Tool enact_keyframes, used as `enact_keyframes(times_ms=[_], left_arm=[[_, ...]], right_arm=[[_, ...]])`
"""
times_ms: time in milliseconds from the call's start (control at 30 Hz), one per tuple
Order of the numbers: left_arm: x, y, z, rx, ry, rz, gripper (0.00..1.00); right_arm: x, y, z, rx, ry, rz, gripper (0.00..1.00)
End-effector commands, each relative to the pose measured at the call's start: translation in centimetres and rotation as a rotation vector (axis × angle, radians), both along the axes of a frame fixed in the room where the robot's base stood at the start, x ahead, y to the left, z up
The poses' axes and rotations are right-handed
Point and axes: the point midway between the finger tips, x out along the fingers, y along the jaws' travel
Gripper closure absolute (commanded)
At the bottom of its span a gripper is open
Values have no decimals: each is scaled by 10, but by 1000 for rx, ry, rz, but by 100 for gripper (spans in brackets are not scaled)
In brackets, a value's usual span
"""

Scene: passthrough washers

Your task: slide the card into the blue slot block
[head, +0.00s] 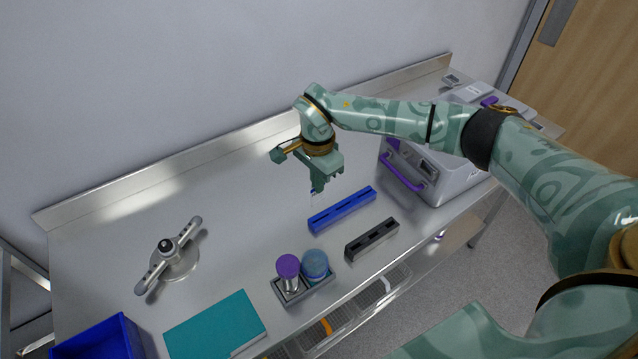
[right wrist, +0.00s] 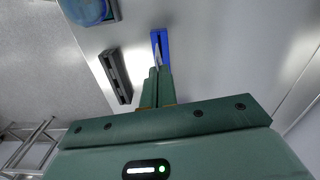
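The blue slot block (head: 342,210) lies on the steel bench, its long slot facing up. It also shows in the right wrist view (right wrist: 164,42), just beyond my fingertips. My right gripper (head: 317,187) points down above the bench, just behind the left end of the block. Its fingers are close together in the right wrist view (right wrist: 156,75), shut on a thin pale card (right wrist: 157,57). The card shows edge-on there and only faintly below the fingertips in the head view (head: 313,196). I cannot tell whether the card touches the block. My left gripper is out of view.
A dark slotted block (head: 372,240) lies in front of the blue one. A grey tray (head: 312,292) holds a purple-topped and a blue-topped jar. A teal pad (head: 215,325), a blue bin (head: 100,343) and a metal stand (head: 177,262) are left. A grey case (head: 455,180) stands right.

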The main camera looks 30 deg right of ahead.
Motion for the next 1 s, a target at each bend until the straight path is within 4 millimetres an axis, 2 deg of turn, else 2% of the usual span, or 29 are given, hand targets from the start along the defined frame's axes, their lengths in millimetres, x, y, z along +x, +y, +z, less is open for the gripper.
enact_keyframes(times_ms=[133,267,700,1000], left_arm=[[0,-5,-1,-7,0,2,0],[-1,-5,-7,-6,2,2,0],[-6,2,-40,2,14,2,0],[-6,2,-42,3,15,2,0]], right_arm=[[0,-8,-16,0,-1,-109,100],[1,-8,-23,0,-1,-115,100],[0,-8,-63,0,0,-111,100],[1,-8,-64,-1,-2,-110,100]])
